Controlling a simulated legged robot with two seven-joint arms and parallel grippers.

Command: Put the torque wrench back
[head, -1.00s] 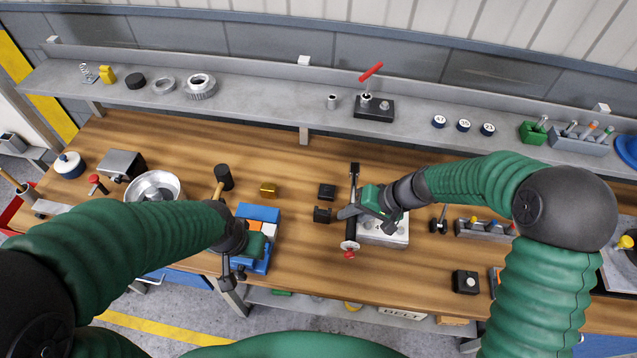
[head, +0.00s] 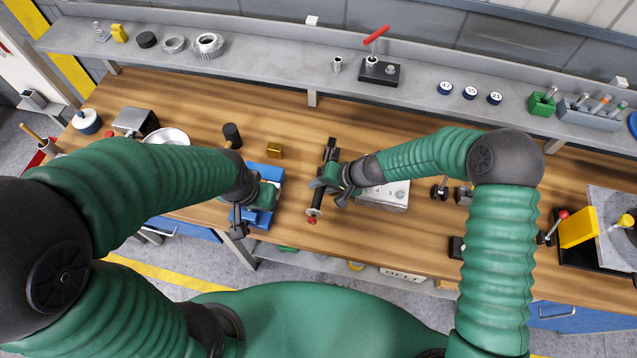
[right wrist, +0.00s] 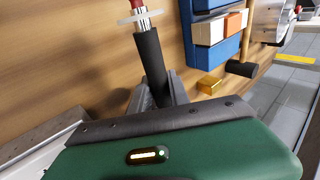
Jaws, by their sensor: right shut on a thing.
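The torque wrench (head: 317,200) has a black handle with a pale ring and a red end. My right gripper (head: 325,184) is shut on its handle, with the red end toward me. The handle also shows between the fingers in the right wrist view (right wrist: 151,62). The far part of the wrench is over or beside black blocks (head: 331,151), largely hidden; I cannot tell whether it touches them. My left gripper (head: 238,222) hangs by the blue block unit (head: 267,175); its jaw state is unclear.
A grey box (head: 388,197) with numbered marks stands just right of my right gripper. A small brass block (head: 275,151) and a black-headed mallet (head: 232,134) lie to the left. A grey shelf (head: 270,79) runs along the back, carrying parts and a red-levered fixture (head: 379,70).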

